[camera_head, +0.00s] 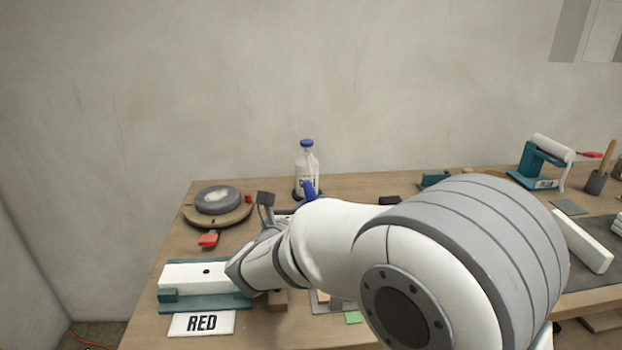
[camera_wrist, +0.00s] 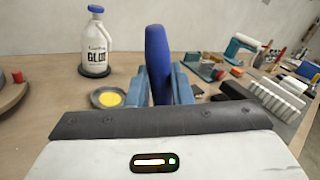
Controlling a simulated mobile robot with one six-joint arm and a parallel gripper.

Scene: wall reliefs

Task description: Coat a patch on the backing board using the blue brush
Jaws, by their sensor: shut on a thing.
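The blue brush (camera_wrist: 157,50) stands upright in the middle of the wrist view, its handle between the fingers of my gripper (camera_wrist: 163,82). My gripper is shut on this handle. In the head view a piece of the blue handle (camera_head: 309,192) shows beyond my arm, in front of the glue bottle; my arm hides most of the gripper. The bristles are hidden. A small dish of yellow glue (camera_wrist: 107,98) lies left of the gripper in the wrist view. I cannot tell which surface is the backing board; pale panels (camera_head: 603,30) show on the wall at upper right.
A white glue bottle (camera_head: 307,165) with a blue cap stands at the table's back. A grey round on a wooden disc (camera_head: 217,203) and a white block in a teal holder, by a RED card (camera_head: 202,323), are at left. A teal stand (camera_head: 533,165) is at right.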

